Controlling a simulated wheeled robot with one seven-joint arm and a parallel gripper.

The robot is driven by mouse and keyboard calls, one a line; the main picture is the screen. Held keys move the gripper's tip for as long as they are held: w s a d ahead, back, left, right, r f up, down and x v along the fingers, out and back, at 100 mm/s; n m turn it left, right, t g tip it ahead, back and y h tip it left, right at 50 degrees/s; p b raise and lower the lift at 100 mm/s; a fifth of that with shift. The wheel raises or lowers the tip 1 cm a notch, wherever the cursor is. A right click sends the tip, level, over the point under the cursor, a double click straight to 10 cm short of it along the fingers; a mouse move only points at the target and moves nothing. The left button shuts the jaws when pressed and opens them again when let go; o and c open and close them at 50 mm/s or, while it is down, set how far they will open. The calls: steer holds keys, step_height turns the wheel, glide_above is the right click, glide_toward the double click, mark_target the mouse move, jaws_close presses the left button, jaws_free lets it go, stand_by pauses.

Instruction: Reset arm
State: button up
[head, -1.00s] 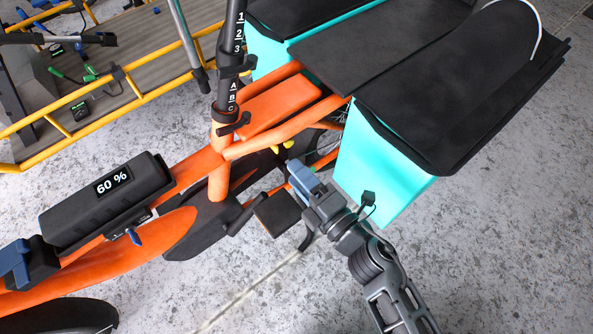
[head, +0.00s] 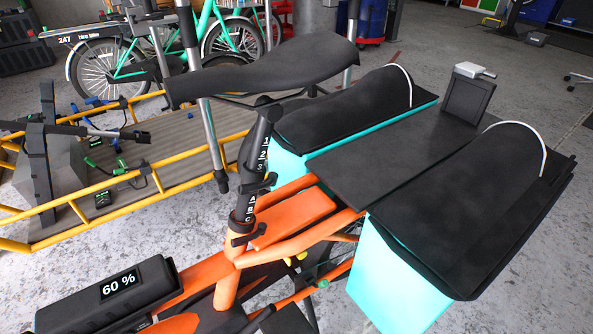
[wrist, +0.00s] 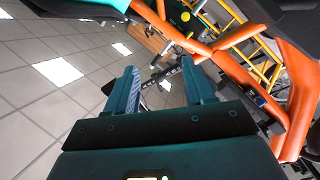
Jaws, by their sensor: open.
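My gripper (wrist: 164,92) shows in the wrist view with its two fingers apart and nothing between them. Beyond the fingers is the orange frame (wrist: 240,35) of the cargo bike, with dark parts near the fingertips. My gripper and arm are not in the head view now. There the orange bike frame (head: 292,214) carries a black saddle (head: 265,72) on a marked seat post (head: 258,165) and a battery reading 60 % (head: 110,295). I cannot tell whether the gripper touches the bike.
Turquoise panniers (head: 395,285) with black covers flank the black rear rack (head: 385,150). A yellow-railed cargo platform (head: 160,175) with tools stands at left. A green bike (head: 200,50) stands behind. Grey floor at right (head: 540,270) is clear.

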steer(key=s+d+r+m+g+h, duration=0.2)
steer(key=s+d+r+m+h, duration=0.4)
steer(key=s+r+m, duration=0.7)
step_height(320, 180, up, 20)
steer(key=s+y+p, duration=0.1)
steer(key=p, duration=1.9)
steer(key=shift+d+p, duration=0.35)
steer(key=shift+p, duration=0.05)
steer(key=shift+s+f, duration=0.1)
steer(key=shift+f, duration=0.05)
